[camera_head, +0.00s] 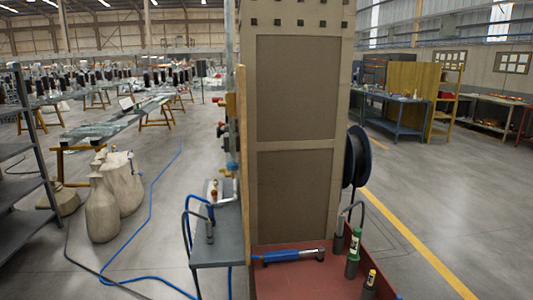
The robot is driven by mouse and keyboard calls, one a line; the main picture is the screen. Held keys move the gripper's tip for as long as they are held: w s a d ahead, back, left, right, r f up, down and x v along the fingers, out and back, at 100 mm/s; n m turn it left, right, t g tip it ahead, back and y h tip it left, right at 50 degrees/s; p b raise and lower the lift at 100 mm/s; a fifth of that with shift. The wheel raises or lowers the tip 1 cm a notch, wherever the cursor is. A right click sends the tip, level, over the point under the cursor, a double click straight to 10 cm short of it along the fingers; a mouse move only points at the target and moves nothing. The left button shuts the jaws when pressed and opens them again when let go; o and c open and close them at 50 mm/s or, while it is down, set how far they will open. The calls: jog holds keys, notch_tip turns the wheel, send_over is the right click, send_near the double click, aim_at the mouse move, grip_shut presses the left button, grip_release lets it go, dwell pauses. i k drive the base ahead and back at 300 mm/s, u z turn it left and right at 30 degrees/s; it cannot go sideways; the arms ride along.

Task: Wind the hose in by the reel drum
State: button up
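A black reel drum (356,157) is mounted on the right side of the tall beige panelled frame (294,120). It shows nearly edge-on, so I cannot tell how much hose is on it. A blue hose (149,205) lies loosely on the floor at the left. It runs from the far tables toward the grey shelf on the frame's left side. A darker hose or cable (72,250) lies beside it. Whether either hose joins the drum is hidden behind the frame. My gripper is not in view.
A grey shelf (218,250) with fittings stands left of the frame. A red tray (290,280) in front holds a blue tool (290,256) and a green bottle (353,252). Sacks (103,208) stand at left. Floor beyond the drum, by the yellow line (415,240), is clear.

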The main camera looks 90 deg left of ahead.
aim_at(359, 148)
jog(key=u, duration=0.3)
jog(key=i, duration=2.95)
jog(key=u, duration=3.3)
